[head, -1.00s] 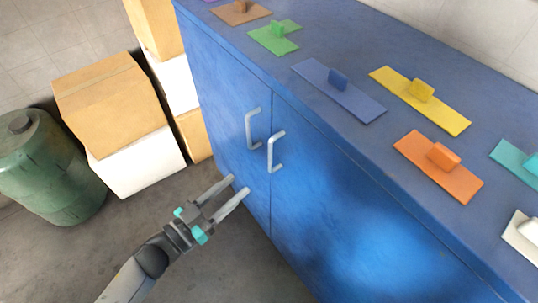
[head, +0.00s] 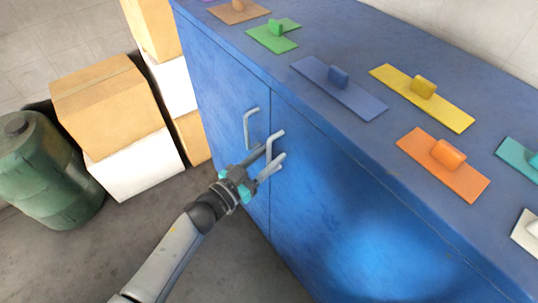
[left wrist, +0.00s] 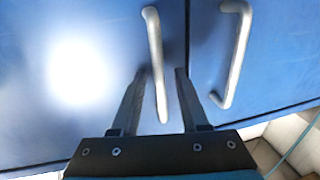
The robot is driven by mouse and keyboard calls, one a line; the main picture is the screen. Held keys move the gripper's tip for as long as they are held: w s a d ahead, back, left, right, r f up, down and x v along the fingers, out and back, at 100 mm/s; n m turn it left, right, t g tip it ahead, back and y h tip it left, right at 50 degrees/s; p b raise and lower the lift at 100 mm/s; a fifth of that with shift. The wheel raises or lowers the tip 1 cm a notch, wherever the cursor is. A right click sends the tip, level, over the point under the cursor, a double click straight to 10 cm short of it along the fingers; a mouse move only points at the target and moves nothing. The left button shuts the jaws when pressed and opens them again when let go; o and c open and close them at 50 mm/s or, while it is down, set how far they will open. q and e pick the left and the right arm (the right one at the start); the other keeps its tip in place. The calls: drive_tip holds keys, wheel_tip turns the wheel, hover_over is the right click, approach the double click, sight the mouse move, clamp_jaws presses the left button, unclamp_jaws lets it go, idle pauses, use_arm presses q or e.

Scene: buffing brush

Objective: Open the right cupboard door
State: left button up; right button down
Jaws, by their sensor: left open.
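The blue cupboard (head: 330,195) has two doors with a grey bar handle on each, side by side at the seam. The right door (head: 320,210) is shut. Its handle (head: 277,134) is at the fingers of my left gripper (head: 272,157). In the left wrist view the right door's handle (left wrist: 153,45) runs between the two open fingers (left wrist: 160,75), with a gap visible on each side. The left door's handle (head: 247,125) is just to the left, and shows to the right in the left wrist view (left wrist: 236,60). My right gripper is not in view.
The cupboard top carries several brushes, among them blue (head: 338,90), yellow (head: 430,97) and orange (head: 442,165). Cardboard boxes (head: 105,105) and a green barrel (head: 45,170) stand to the left. The floor before the doors is clear.

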use_arm(q)
drive_tip(key=shift+c, duration=0.3)
clamp_jaws()
idle(1.0)
